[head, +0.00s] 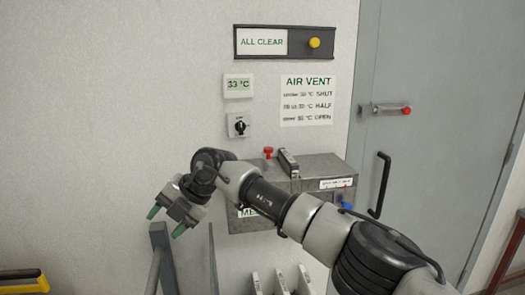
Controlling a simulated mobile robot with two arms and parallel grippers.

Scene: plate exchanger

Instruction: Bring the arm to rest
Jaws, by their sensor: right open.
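My right arm reaches in from the lower right across the front of a grey metal box. My right gripper (168,224) has green fingertips that are apart, with nothing between them. It hangs in free air left of the box, above a grey post. The grey metal box (322,168) is on the wall and partly hidden behind my arm. It has a red knob (268,152) on top, a dark lever (288,162) and a blue knob (346,206) at its right. My left gripper is not in view.
An ALL CLEAR panel (262,42) with a yellow knob, a 33 °C display (238,86), a dial (238,126) and an AIR VENT notice (306,100) are on the wall. A grey door (430,60) with a black handle (380,188) is at right. White plates (281,281) stand below.

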